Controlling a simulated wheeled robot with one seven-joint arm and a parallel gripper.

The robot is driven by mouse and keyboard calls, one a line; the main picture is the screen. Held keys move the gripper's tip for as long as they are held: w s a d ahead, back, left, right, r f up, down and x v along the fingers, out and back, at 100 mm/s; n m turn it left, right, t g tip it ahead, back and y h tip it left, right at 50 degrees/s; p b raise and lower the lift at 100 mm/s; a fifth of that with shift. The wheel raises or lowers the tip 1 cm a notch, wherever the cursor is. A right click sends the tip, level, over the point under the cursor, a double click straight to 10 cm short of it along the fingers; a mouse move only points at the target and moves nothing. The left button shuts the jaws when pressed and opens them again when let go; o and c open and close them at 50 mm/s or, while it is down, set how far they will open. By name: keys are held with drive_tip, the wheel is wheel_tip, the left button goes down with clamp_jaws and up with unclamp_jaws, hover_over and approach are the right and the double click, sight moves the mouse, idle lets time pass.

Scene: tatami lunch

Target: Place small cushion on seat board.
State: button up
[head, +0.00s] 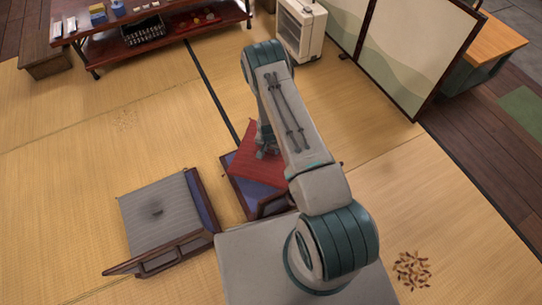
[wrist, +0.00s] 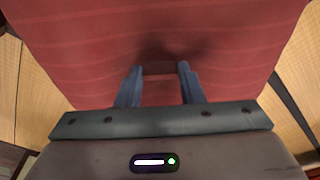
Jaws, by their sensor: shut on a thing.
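The small cushion is red with faint stripes; it shows in the head view (head: 247,160) and fills the upper part of the wrist view (wrist: 70,50). My gripper (wrist: 160,70) is shut on the cushion, with the two fingers pinching a fold near its middle; in the head view the gripper (head: 266,151) is partly hidden by my arm. The seat board (head: 253,195) is blue-purple with a dark wooden frame. The cushion lies over much of it, turned at an angle to it. I cannot tell whether the cushion rests on the board or hangs just above it.
A second low seat with a grey cushion (head: 155,215) stands at left. A white heater (head: 300,30) and a folding screen (head: 415,50) stand behind. A low red table (head: 165,38) is at the back left. Brown scraps (head: 411,270) lie at right.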

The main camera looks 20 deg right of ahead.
sight(271, 153)
drive_tip(key=shift+f+b, duration=0.6)
drive_tip(key=shift+f, duration=1.1)
drive_tip(key=shift+f, duration=0.15)
drive_tip(key=o, duration=1.2)
